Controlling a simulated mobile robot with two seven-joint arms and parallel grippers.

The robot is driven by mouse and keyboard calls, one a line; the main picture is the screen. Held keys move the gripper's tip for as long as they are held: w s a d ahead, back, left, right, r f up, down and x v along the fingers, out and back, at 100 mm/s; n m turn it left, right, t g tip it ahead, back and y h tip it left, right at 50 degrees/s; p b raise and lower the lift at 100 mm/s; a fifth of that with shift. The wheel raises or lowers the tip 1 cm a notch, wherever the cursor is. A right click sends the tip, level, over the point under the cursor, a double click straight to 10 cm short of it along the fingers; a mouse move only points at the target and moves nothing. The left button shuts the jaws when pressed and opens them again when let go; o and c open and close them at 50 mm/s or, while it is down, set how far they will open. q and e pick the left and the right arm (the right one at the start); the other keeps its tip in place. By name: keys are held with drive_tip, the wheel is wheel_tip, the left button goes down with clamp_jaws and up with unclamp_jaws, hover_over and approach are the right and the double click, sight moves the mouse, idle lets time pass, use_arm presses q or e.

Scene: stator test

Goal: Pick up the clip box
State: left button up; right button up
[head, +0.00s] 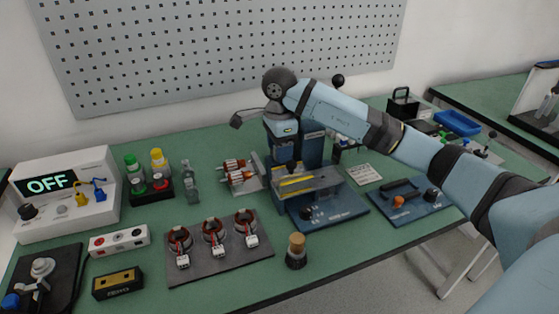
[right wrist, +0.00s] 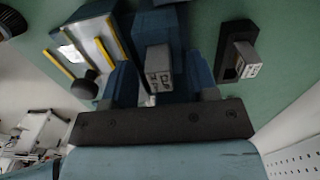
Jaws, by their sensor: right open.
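In the right wrist view, a small grey block with a printed label, which looks like the clip box (right wrist: 158,80), sits at the end of a dark blue part, between my fingers. My right gripper (right wrist: 162,80) is open, with one blue-grey finger on each side of the block. I cannot tell whether either finger touches it. In the head view my right gripper (head: 285,158) points down at the blue bench fixture (head: 315,145) in the middle of the green table. The clip box cannot be made out there. My left gripper is not in view.
A black knob (right wrist: 84,88) is near the fingers. Stators lie on a grey plate (head: 195,255) on the green table (head: 360,240).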

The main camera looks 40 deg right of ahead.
drive_tip(key=shift+f, duration=0.35)
clamp_jaws()
drive_tip(key=shift+r, duration=0.15)
wheel_tip(320, 180, up, 20)
drive_tip(key=p, duration=0.4)
